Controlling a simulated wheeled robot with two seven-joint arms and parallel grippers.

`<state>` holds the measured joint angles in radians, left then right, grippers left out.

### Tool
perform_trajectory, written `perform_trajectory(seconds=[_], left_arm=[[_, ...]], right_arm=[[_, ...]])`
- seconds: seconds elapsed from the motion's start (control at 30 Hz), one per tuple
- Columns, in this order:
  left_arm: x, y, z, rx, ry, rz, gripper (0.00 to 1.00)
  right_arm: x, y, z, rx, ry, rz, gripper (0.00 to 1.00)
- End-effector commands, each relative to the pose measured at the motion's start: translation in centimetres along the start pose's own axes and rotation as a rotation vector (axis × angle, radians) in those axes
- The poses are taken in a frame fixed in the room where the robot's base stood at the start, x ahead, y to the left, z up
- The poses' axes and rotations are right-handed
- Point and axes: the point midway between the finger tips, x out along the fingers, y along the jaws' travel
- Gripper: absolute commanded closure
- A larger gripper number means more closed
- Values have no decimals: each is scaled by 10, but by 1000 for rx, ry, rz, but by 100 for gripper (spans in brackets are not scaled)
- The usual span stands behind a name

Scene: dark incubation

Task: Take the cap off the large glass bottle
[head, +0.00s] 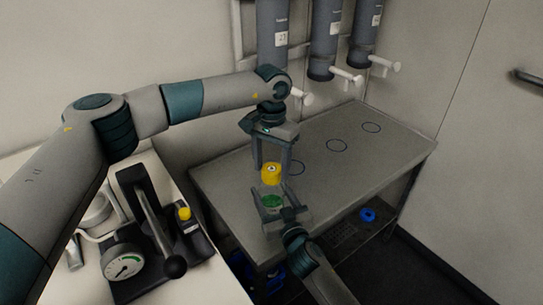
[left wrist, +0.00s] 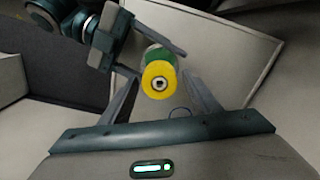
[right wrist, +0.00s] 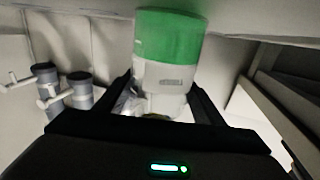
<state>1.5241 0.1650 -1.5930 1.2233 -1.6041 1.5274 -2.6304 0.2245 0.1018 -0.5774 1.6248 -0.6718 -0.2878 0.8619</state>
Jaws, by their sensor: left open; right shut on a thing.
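The large glass bottle (head: 271,187) has a yellow cap (head: 271,172), a clear part and a green part (head: 272,201). My right gripper (head: 272,193) is shut on it from below in the head view. The right wrist view shows the clear part of the bottle (right wrist: 160,78) between the fingers, with the green part beside it. My left gripper (head: 271,160) is open above the bottle, its fingers pointing down towards the cap. In the left wrist view the cap (left wrist: 159,80) lies between the fingertips, with a gap visible; contact is not clear.
The grey table (head: 345,165) has several circle marks and is mostly clear. Grey cylinders with white spouts (head: 325,45) hang on the wall behind. A device with a dial (head: 124,264) and a lever stands on the left bench, near a small yellow-capped item (head: 184,214). A blue ring (head: 368,215) lies on a lower shelf.

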Motion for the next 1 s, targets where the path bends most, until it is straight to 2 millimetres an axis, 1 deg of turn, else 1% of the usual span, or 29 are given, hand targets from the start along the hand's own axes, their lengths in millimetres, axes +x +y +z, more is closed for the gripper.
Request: perform_trajectory(seconds=[0.1,0.2,0.47,0.5,0.57,0.6,0.63,0.83,0.93,1.0], left_arm=[[8,0,0,0,0,1,44],[10,0,0,0,1,1,44],[11,0,0,0,1,0,44],[11,0,0,0,1,0,53],[11,0,0,0,1,0,68],[11,0,0,0,1,0,77],[11,0,0,0,1,0,84],[11,0,0,-28,1,0,85],[11,0,0,-104,1,0,85],[11,0,0,-189,1,0,85]], right_arm=[[0,0,1,1,-2,0,100],[0,0,1,1,-2,0,100],[0,0,1,1,-2,0,100],[0,0,1,1,-2,0,100],[0,0,1,1,-2,0,100],[0,0,1,1,-2,0,100],[0,0,1,1,-2,0,100],[0,0,1,1,-2,0,100],[0,0,1,1,-2,0,100],[0,0,1,1,-2,0,100]])
